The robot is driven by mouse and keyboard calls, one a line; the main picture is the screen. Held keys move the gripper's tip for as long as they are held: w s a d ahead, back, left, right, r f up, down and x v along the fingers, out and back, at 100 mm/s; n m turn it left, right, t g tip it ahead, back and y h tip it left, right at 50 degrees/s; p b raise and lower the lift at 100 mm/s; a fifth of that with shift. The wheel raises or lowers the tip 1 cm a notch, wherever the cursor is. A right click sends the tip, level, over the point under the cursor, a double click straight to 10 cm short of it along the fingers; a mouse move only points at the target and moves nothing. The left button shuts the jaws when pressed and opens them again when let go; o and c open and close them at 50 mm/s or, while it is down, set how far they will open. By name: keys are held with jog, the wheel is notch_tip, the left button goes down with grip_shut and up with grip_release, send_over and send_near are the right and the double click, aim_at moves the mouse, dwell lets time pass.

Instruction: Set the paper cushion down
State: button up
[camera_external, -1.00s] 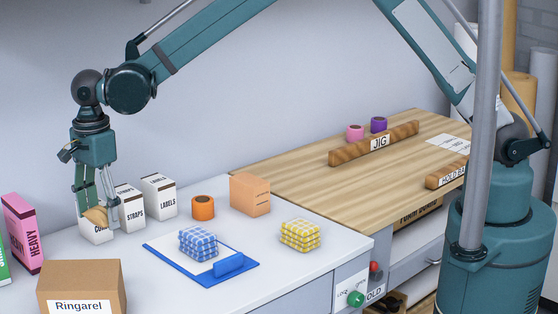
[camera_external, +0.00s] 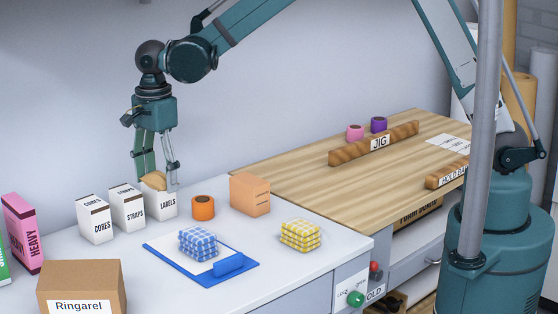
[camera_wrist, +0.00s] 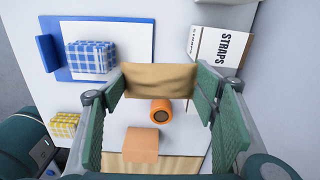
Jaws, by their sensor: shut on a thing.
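The paper cushion (camera_external: 153,181) is a tan, crumpled-looking pad. My gripper (camera_external: 156,177) is shut on it and holds it in the air, in front of the upper part of the LABELS box (camera_external: 164,203) in the external view. In the wrist view the cushion (camera_wrist: 159,80) spans the gap between the two green finger pads of my gripper (camera_wrist: 160,88). The external view does not make clear whether the cushion touches the box.
The CORES (camera_external: 95,220) and STRAPS (camera_external: 127,208) boxes stand left. An orange tape roll (camera_external: 203,208), cardboard box (camera_external: 250,194), blue clipboard (camera_external: 228,268) with a blue checked bundle (camera_external: 198,243), and yellow checked bundle (camera_external: 300,235) are to the right. White counter is clear between them.

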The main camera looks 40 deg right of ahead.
jog(key=p, duration=0.3)
send_over(217, 193)
notch_tip(217, 193, down, 3)
jog(key=shift+r+m, duration=0.2)
jog(key=shift+m, duration=0.1)
jog(key=shift+f, duration=3.1)
jog(key=shift+f, duration=0.15)
jog(key=shift+f+b, duration=0.4)
jog(key=shift+f, duration=1.35)
jog(key=shift+f, duration=0.15)
jog(key=o, duration=0.7)
